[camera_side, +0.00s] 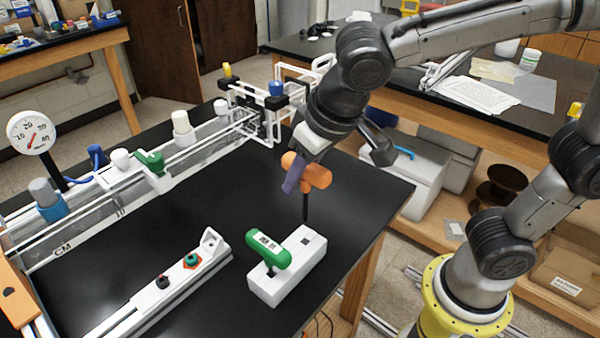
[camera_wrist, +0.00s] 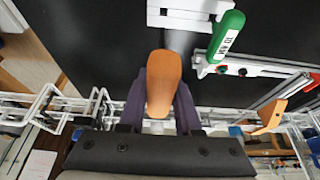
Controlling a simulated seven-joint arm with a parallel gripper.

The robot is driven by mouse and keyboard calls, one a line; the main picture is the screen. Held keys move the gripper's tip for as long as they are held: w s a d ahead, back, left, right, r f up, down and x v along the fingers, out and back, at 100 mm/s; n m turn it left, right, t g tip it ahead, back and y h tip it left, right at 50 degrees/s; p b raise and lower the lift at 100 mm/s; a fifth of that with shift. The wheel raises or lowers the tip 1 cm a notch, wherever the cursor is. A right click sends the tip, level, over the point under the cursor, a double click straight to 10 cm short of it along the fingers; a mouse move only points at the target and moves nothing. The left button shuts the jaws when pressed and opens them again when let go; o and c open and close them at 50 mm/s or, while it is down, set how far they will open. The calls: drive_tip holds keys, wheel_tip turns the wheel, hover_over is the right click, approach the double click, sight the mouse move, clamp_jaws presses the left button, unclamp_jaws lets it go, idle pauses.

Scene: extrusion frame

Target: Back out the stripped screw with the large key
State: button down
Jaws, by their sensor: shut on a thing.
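My gripper (camera_side: 298,170) is shut on the orange T-handled key (camera_side: 316,176), with a purple finger on its handle. In the wrist view the orange handle (camera_wrist: 163,84) sits between both purple fingers. The dark shaft points down above the white key block (camera_side: 262,286), near its square hole; whether its tip is clear of the hole is hard to tell. A green-handled key (camera_side: 268,247) stands in the front of the block. The white extrusion bar (camera_side: 140,303) carries a black screw (camera_side: 162,281) and a green screw (camera_side: 192,260) on a red-orange seat. Which is stripped I cannot tell.
A rail with a dial gauge (camera_side: 31,133) and several clamps runs along the left of the black table (camera_side: 225,195). White frames with a blue knob (camera_side: 276,88) stand at its far end.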

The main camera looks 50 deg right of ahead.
drive_tip(key=shift+r, duration=0.1)
drive_tip(key=shift+r, duration=3.15)
drive_tip(key=w+a+f+n+y, duration=0.1)
drive_tip(key=w+a+f+n, duration=0.1)
drive_tip(key=w+a, duration=0.4)
drive_tip(key=w+a+f+n+y, duration=0.1)
drive_tip(key=w+a+f+n, duration=0.2)
drive_tip(key=a, duration=0.8)
drive_tip(key=w+n, duration=0.1)
drive_tip(key=w, duration=0.1)
drive_tip(key=shift+w, duration=0.4)
